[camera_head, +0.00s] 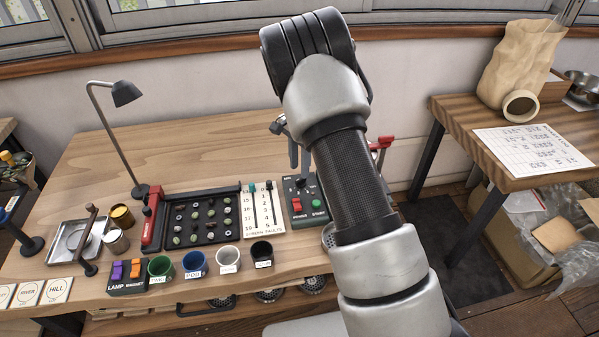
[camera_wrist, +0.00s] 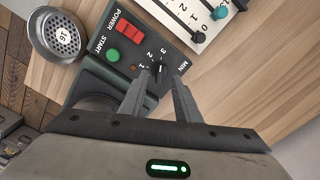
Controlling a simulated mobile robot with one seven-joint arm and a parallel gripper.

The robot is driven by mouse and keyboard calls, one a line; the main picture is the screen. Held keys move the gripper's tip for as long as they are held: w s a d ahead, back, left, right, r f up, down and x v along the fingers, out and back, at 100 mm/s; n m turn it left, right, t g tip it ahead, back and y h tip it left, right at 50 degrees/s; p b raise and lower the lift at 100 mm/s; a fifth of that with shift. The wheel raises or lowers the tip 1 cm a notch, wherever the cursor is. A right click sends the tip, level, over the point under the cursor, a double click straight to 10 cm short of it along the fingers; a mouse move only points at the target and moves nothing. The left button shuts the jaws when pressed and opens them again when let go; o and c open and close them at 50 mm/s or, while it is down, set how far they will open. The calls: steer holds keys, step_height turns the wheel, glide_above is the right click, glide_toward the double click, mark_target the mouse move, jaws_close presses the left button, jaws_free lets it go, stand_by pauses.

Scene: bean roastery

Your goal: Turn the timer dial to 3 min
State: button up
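The control box (camera_head: 296,212) is dark green and stands at the right end of the workbench. Its black timer dial (camera_wrist: 158,68) shows in the wrist view beside the figures 1, 2, 3 and the word MIN. I cannot tell for sure which figure its pointer marks. My gripper (camera_wrist: 162,76) is open, its fingertips apart, with the dial in the gap between them in this view; I see no clear contact. In the head view my gripper (camera_head: 299,165) is above the dial, and my arm hides part of the box's right side.
The red POWER switch (camera_wrist: 130,30) and green START button (camera_wrist: 112,55) are close to the dial. The slider board (camera_head: 263,212) stands left of the box. A bean tray (camera_head: 203,238) and several cups are farther left. A metal strainer cup (camera_wrist: 45,35) is near the box.

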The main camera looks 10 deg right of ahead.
step_height(320, 180, up, 13)
steer(key=p, duration=0.1)
steer(key=shift+r, duration=0.1)
step_height(320, 180, up, 10)
steer(key=n+t+p, duration=0.1)
steer(key=n+p, duration=0.1)
steer(key=p, duration=0.1)
glide_above(300, 179)
steer(key=s, duration=0.5)
steer(key=s+r+n+t+y+p, duration=0.1)
steer(key=s+r+n+t+p, duration=0.15)
steer(key=s+r, duration=0.8)
steer(key=s+r+n+t+p, duration=0.1)
steer(key=s+n, duration=0.3)
steer(key=s, duration=0.5)
steer(key=s+r+n+t+h+p, duration=0.1)
steer(key=s+r+n+p, duration=0.2)
steer(key=s, duration=0.6)
steer(key=shift+d+r+n+p, duration=0.15)
steer(key=shift+r+n+p, duration=0.2)
steer(key=shift+r+p, duration=0.35)
steer(key=shift+r, duration=0.1)
